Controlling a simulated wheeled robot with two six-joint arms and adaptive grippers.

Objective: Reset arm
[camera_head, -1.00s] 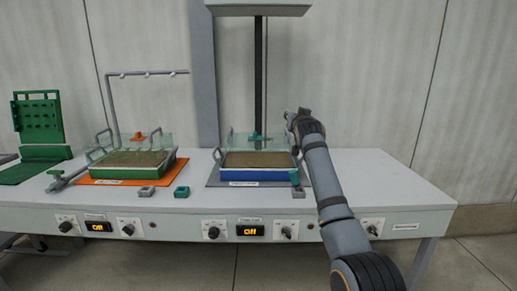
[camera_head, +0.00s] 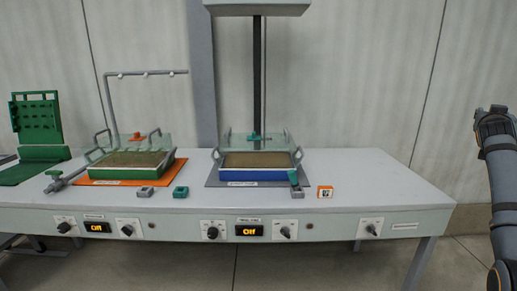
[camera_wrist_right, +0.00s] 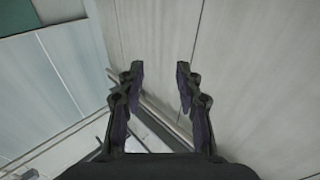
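My right arm stands at the far right edge of the head view, clear of the bench, and its gripper end (camera_head: 494,118) is raised beside the wall. In the right wrist view the right gripper (camera_wrist_right: 160,70) has its two fingers apart with nothing between them. Behind the fingers are only wall panels and a blurred, tilted bit of structure. My left gripper is in neither view.
A green pegboard (camera_head: 38,120) stands at left. The bench's right end is clear.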

